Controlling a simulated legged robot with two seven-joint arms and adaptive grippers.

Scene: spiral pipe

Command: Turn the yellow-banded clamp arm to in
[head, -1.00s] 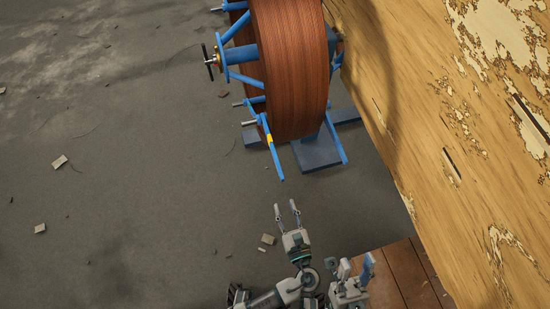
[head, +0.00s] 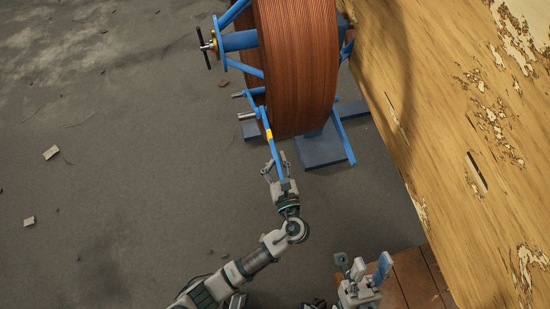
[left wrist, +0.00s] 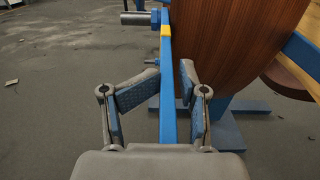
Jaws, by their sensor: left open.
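The yellow-banded clamp arm (head: 269,136) is a blue bar in front of the copper-coloured coil, slanting down to my left gripper. In the left wrist view the bar (left wrist: 167,85) runs down between the fingers, its yellow band near the top. My left gripper (head: 276,166) is open, with one finger on each side of the bar's lower end. In the left wrist view the fingers (left wrist: 160,92) look apart from the bar, the right one closer to it. My right gripper (head: 364,268) is at the bottom right, away from the clamp arm; its jaws are unclear.
The large coil (head: 296,70) stands on a blue frame with foot plates (head: 321,152). A handle (head: 206,45) sticks out at the hub's left. A peeling wooden wall (head: 440,110) closes off the right side. The grey floor at left is mostly clear with small debris.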

